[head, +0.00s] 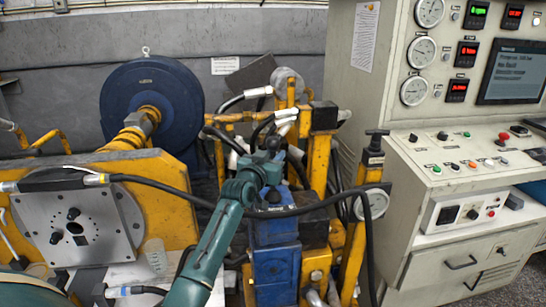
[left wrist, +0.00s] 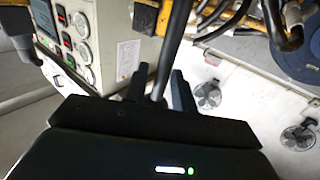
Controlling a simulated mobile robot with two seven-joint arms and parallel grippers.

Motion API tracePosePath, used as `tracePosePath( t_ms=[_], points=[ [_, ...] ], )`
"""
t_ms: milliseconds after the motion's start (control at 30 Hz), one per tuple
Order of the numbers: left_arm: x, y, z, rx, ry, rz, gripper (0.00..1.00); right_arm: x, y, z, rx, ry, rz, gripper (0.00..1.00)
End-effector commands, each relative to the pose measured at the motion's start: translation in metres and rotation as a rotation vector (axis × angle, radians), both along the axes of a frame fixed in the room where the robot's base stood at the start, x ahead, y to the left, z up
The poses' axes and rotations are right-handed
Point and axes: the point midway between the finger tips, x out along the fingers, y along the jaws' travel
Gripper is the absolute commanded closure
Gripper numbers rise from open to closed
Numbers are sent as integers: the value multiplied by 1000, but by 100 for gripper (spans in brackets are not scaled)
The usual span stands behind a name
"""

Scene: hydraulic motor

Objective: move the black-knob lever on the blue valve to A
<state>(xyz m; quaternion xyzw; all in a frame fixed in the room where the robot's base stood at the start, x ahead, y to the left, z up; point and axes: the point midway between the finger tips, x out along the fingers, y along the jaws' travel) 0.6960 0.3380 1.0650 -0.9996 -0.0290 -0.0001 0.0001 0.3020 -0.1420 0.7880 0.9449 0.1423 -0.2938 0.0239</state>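The blue valve (head: 275,262) stands in the middle of the head view, between yellow frame posts. My left arm reaches up to it from the lower left, and my left gripper (head: 268,163) is over its upper part, small and partly merged with dark parts behind. In the left wrist view the two dark fingers of my left gripper (left wrist: 160,90) stand apart, with a dark rod (left wrist: 170,50) between them. The rod looks like the lever, with narrow gaps beside it; firm contact cannot be made out. My right gripper is not in view.
A black hose (head: 320,203) crosses in front of the valve. A yellow post with a black T-handle (head: 376,140) and a gauge (head: 372,204) stand to the right. The control console (head: 440,215) is further right. A yellow motor stand (head: 165,180) is at left.

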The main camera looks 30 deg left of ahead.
Motion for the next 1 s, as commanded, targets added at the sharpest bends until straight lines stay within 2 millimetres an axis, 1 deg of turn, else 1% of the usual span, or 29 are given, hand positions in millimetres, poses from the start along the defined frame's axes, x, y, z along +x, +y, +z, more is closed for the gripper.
tracePosePath(
  t_ms=[33, 300, 667, 733, 900, 1000],
  points=[
    [0, 0, 0, 0, 0, 0, 78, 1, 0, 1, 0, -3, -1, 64],
    [0, 0, 0, 0, 0, 0, 100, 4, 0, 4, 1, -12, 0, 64],
    [0, 0, 0, 0, 1, 0, 100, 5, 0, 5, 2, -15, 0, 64],
    [-1, 2, -2, -10, -7, 1, 100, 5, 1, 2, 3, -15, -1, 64],
    [-15, 20, -12, -136, -105, 2, 100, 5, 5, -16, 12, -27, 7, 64],
    [-24, 32, -15, -232, -178, 0, 100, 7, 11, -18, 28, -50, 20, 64]
  ],
)
